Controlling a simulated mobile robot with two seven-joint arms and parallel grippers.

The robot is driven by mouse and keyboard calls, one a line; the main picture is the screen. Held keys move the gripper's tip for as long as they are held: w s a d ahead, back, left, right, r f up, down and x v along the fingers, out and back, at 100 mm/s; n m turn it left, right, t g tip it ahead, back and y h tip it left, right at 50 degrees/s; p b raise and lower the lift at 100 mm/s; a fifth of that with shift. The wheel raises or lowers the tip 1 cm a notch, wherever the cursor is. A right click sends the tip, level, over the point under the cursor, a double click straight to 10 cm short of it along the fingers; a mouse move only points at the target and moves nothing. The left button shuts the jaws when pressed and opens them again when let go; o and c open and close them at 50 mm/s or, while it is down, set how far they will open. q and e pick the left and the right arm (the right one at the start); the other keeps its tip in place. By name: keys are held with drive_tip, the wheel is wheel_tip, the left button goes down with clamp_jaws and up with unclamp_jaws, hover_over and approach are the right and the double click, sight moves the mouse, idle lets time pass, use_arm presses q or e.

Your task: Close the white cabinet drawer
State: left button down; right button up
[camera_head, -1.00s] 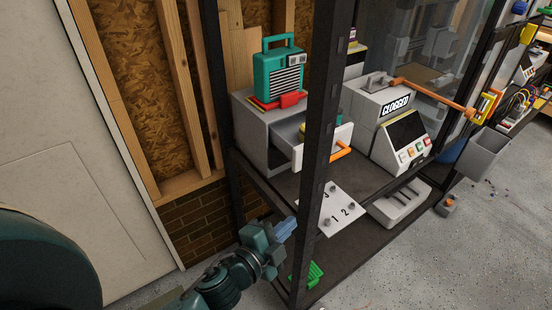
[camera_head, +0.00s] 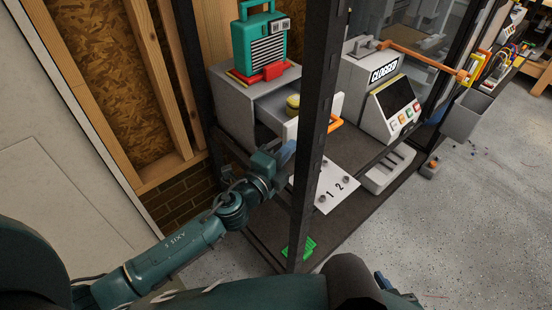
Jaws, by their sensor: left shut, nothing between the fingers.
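The white cabinet (camera_head: 232,100) stands on the dark rack shelf. Its drawer is pulled open toward the front right. The white drawer front (camera_head: 338,105) has an orange handle (camera_head: 335,124) and is partly hidden by the rack post. A yellow round item (camera_head: 293,101) shows in the drawer. My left gripper (camera_head: 287,152) is shut and empty, just below and left of the drawer front, beside the post; I cannot tell whether it touches anything. What seems to be my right gripper (camera_head: 398,291) shows only in part at the bottom edge.
A black rack post (camera_head: 316,125) stands in front of the drawer. A teal and red robot-like figure (camera_head: 260,45) sits on the cabinet. A white numbered plate (camera_head: 325,190) and green item (camera_head: 300,249) lie lower.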

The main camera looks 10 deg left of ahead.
sight(266, 118)
use_arm(q)
drive_tip(key=shift+x, duration=1)
use_arm(e)
drive_tip(key=shift+w+r, duration=0.1)
use_arm(q)
drive_tip(key=shift+a, duration=0.15)
drive_tip(key=w+a, duration=0.2)
drive_tip(key=a, duration=0.1)
drive_tip(key=w+a+b, duration=0.1)
drive_tip(key=w+a, duration=0.3)
drive_tip(key=a, duration=0.1)
drive_tip(key=shift+w+a+f+b, duration=0.1)
drive_tip(key=shift+w+a+b, duration=0.2)
drive_tip(key=shift+a, duration=0.2)
use_arm(e)
drive_tip(key=shift+w+a+f, duration=0.15)
drive_tip(key=shift+w+f, duration=0.05)
drive_tip(key=shift+f, duration=0.1)
drive_tip(key=shift+r, duration=0.1)
use_arm(q)
drive_tip(key=shift+s, duration=0.1)
